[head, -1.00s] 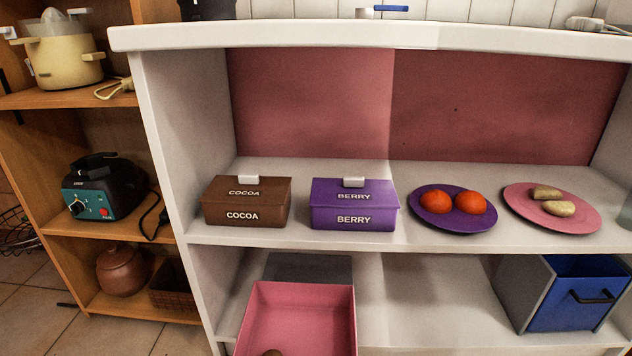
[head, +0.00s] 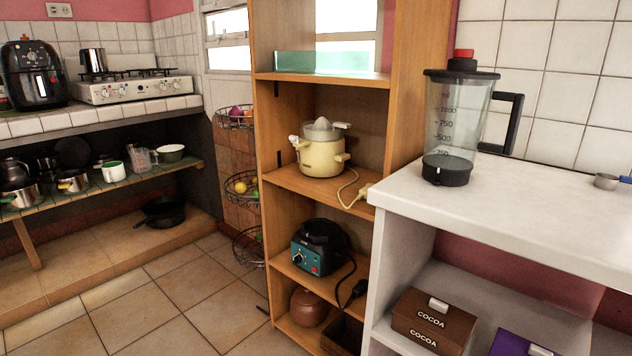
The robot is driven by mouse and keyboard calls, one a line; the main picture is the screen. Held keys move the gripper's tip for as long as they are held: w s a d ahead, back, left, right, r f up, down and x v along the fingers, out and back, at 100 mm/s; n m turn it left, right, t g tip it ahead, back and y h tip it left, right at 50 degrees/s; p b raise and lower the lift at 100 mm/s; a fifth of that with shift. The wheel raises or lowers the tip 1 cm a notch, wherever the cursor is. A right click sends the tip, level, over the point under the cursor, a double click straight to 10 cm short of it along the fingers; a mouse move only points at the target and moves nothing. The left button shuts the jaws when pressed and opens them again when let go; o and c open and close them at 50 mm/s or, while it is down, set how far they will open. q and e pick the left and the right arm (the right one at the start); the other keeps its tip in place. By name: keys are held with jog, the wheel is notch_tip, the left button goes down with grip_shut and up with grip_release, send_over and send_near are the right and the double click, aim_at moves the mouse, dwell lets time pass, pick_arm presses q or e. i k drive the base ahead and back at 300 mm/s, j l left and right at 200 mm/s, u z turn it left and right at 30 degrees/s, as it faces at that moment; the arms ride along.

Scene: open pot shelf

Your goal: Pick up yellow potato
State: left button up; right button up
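No potato can be made out for sure in the head view now. A wire basket (head: 241,197) on the side of the wooden shelf holds small yellow and green round items (head: 240,187), too small to identify. The pink plate with two yellowish potatoes, seen earlier on the white shelf, is outside the picture. Neither of my grippers is in view.
A white shelf unit (head: 520,205) at right carries a blender (head: 457,120) on top and a brown cocoa box (head: 432,322) inside. A wooden shelf (head: 328,182) holds a cream juicer (head: 321,150). A stove (head: 135,88) stands at left. Tiled floor (head: 170,310) is open.

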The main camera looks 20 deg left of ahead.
aim_at(241, 188)
jog(key=u, duration=1.15)
jog(key=i+j+u, duration=0.55)
jog(key=i, duration=0.15)
jog(key=i+u, duration=0.3)
jog(key=i+j, duration=0.15)
jog(key=i, duration=0.6)
jog(key=i+j+u, duration=0.1)
jog(key=i, duration=0.6)
jog(key=i+z, duration=0.4)
jog(key=i+j+z, duration=0.15)
jog(key=z, duration=0.25)
jog(key=i+j+z, duration=0.25)
jog(key=z, duration=0.15)
jog(key=i+j+z, duration=0.2)
jog(key=j+z, duration=0.2)
